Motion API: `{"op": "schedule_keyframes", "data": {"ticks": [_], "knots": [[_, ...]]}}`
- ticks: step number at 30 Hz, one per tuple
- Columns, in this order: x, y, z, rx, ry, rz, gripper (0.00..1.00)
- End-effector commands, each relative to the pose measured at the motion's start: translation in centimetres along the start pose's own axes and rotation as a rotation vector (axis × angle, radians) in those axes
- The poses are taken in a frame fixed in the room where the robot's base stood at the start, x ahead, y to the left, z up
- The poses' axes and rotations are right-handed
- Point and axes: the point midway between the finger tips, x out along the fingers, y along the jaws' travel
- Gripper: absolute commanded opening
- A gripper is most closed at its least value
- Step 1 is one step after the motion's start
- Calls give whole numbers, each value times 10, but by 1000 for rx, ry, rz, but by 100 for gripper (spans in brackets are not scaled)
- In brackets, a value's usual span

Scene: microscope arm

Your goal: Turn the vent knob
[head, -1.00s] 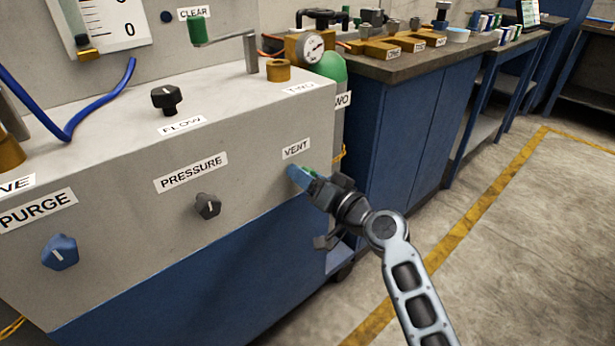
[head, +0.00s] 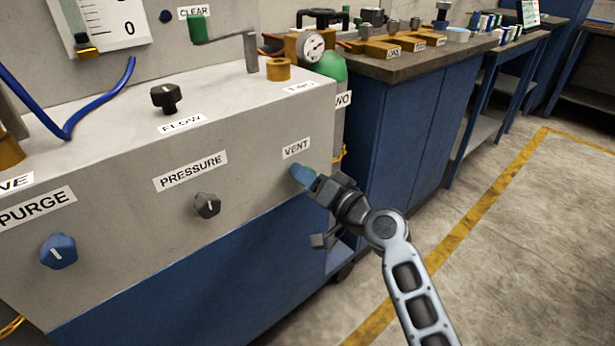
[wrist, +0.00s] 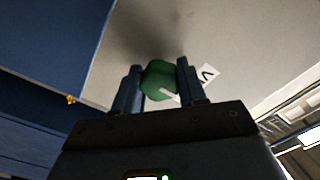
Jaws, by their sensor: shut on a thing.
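The green vent knob (wrist: 158,80) sits on the grey panel's front face, with a white pointer mark on it. In the wrist view it is between the two blue fingers of my gripper (wrist: 160,88), one on each side. My gripper (head: 302,175) is shut on the knob. In the head view it is just below the VENT label (head: 296,148), at the panel's right end, and the fingers mostly hide the knob. Part of the label also shows beside the right finger in the wrist view (wrist: 208,75).
A dark pressure knob (head: 207,205) and a blue purge knob (head: 58,251) are to the left on the same face. A black flow knob (head: 166,97) stands on top. A blue cabinet (head: 400,140) is close behind on the right. The floor at right is open.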

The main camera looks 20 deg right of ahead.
Motion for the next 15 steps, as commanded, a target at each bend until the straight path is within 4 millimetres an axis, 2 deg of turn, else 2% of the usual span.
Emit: {"op": "schedule_keyframes", "data": {"ticks": [3,4,11,15], "knots": [[0,1,-1,2,2,1,11],[0,1,-1,2,2,2,44],[0,1,0,1,1,1,66],[0,0,0,1,1,1,67]]}}
